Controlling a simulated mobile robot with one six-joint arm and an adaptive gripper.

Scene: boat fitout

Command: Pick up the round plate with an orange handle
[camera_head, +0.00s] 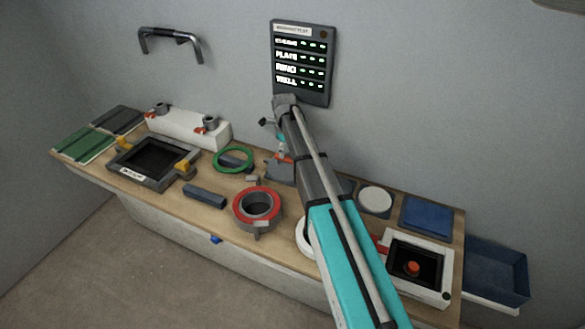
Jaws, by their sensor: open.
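No round plate with an orange handle can be clearly made out. A white round piece (303,238) shows at the left edge of my arm, which hides most of it; no handle shows on it. A small orange-red part (284,158) shows by a dark grey block (279,172) left of my arm; I cannot tell what it belongs to. My gripper (281,148) is small and partly hidden beyond my forearm, above the back of the bench near that block. It is open, and I see nothing held in it.
The wooden bench (180,205) carries a red-topped ring (257,204), a green ring (233,159), a dark-framed opening (153,161) and a pale disc (375,200). A white frame (420,292) surrounds an orange-red knob (413,267). A label panel (301,62) hangs on the wall.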

